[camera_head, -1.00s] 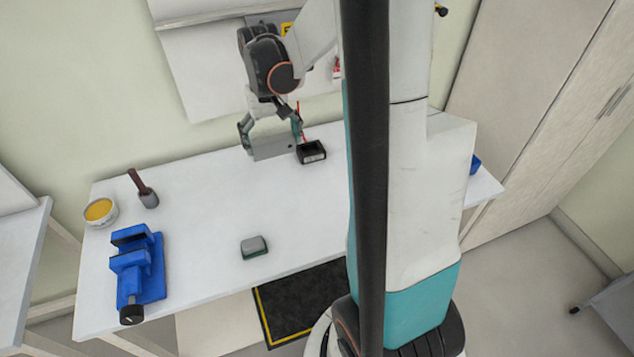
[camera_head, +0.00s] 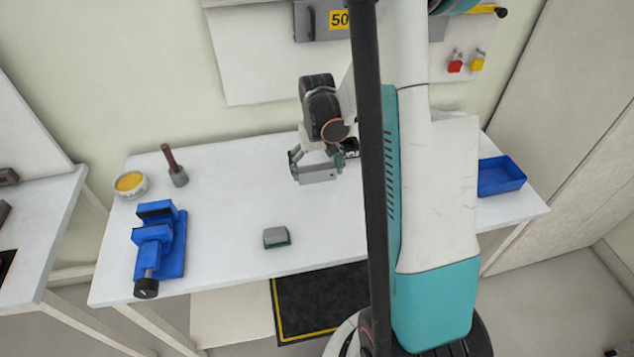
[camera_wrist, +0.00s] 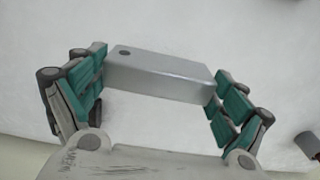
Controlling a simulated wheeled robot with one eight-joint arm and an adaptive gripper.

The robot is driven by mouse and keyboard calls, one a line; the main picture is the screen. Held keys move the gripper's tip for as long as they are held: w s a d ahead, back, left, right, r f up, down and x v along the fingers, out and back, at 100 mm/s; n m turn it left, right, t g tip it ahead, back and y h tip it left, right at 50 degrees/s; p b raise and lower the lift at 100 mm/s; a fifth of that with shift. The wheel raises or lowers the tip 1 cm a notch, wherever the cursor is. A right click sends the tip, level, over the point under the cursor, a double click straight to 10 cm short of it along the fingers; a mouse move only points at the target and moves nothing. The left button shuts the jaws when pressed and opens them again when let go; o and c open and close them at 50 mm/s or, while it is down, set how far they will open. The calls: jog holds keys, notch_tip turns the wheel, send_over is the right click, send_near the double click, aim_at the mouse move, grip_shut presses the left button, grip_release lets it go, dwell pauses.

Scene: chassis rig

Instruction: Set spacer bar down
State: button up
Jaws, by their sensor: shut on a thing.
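The spacer bar (camera_wrist: 160,74) is a grey metal block with a dark hole near one end. In the wrist view it spans between the two green-padded fingers of my gripper (camera_wrist: 163,85), which is shut on its ends. In the head view the bar (camera_head: 319,175) hangs below my gripper (camera_head: 317,164), over the back middle of the white workbench (camera_head: 225,215). The wrist view shows white surface behind the bar; I cannot tell how large the gap beneath it is.
A blue vise (camera_head: 160,245), a yellow-filled bowl (camera_head: 130,184) and a mallet (camera_head: 175,168) are on the left. A grey-green block (camera_head: 276,237) lies near the front edge. A blue tray (camera_head: 500,176) is at the right. A black box (camera_head: 350,147) is partly hidden behind my arm.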

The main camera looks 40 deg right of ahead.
aim_at(317, 179)
jog(key=shift+f+b, duration=0.6)
jog(key=shift+f, duration=1.65)
jog(key=shift+f, duration=0.1)
jog(key=shift+f, duration=0.15)
jog(key=o, duration=1.1)
jog(key=shift+c, duration=0.2)
jog(key=shift+r, duration=0.2)
notch_tip(317, 179, up, 12)
jog(key=p, duration=0.3)
